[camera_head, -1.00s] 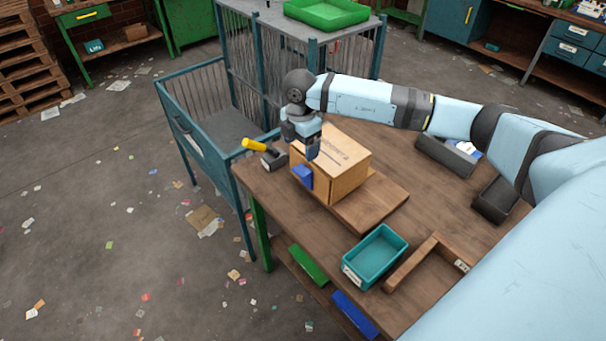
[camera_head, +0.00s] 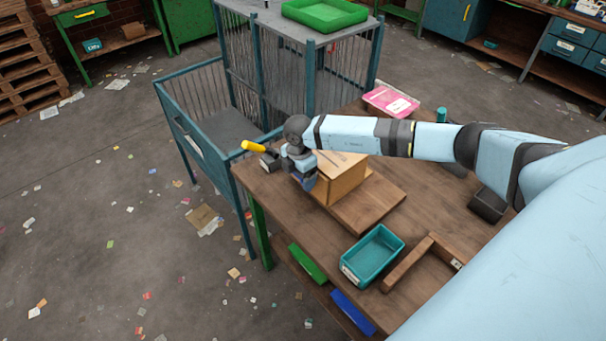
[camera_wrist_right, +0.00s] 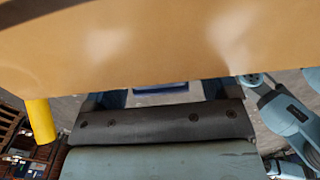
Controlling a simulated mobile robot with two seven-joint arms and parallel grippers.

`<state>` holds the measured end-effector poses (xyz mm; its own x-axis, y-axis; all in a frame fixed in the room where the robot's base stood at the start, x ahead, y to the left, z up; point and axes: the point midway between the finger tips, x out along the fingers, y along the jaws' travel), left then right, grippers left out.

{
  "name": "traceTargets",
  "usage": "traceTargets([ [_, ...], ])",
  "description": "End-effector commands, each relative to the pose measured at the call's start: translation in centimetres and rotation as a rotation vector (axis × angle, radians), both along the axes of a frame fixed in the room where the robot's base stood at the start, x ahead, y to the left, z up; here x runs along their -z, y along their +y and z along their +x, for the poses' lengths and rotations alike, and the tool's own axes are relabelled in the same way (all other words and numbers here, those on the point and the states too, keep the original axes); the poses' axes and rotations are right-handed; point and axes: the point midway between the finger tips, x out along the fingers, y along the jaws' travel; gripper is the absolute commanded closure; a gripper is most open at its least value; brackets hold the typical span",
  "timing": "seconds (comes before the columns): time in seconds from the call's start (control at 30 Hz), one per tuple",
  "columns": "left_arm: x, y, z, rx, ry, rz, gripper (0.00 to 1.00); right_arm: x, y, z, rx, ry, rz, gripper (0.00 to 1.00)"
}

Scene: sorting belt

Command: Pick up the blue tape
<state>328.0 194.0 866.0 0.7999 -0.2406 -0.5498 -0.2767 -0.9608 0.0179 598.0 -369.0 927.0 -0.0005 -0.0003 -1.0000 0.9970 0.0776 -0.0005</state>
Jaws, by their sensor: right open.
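The cardboard box (camera_head: 343,178) stands on a wooden board on the workbench, and its tan surface (camera_wrist_right: 160,40) fills the upper wrist view. The blue tape (camera_wrist_right: 160,88) shows as a short dark-blue strip below the box's edge in the wrist view, between my fingers. In the head view my gripper largely covers that spot, so I cannot tell whether the fingers touch it. My right gripper (camera_head: 306,182) is open, low at the box's front left side. My left gripper is not in view.
A yellow-handled tool (camera_head: 254,146) lies left of my gripper. A teal bin (camera_head: 371,279) and a wooden corner piece (camera_head: 408,265) sit at the bench front. A pink packet (camera_head: 390,102) lies at the back. A blue-framed cage (camera_head: 195,150) adjoins the bench's left.

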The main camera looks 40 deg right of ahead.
Motion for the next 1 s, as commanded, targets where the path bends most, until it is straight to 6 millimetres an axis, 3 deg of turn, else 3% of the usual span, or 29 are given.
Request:
traceTargets([
  [0.07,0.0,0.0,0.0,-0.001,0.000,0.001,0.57,0.0,0.0,0.0,0.000,0.000,0.000,0.19],
  [0.33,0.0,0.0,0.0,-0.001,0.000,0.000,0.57,0.0,0.0,0.0,0.000,0.000,0.000,0.79],
  [0.77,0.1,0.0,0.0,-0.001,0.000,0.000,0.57,-0.4,0.0,0.0,0.000,-0.002,0.001,0.79],
  [1.0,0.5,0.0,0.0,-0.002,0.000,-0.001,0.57,-3.2,0.0,0.0,-0.002,-0.003,0.000,0.79],
])
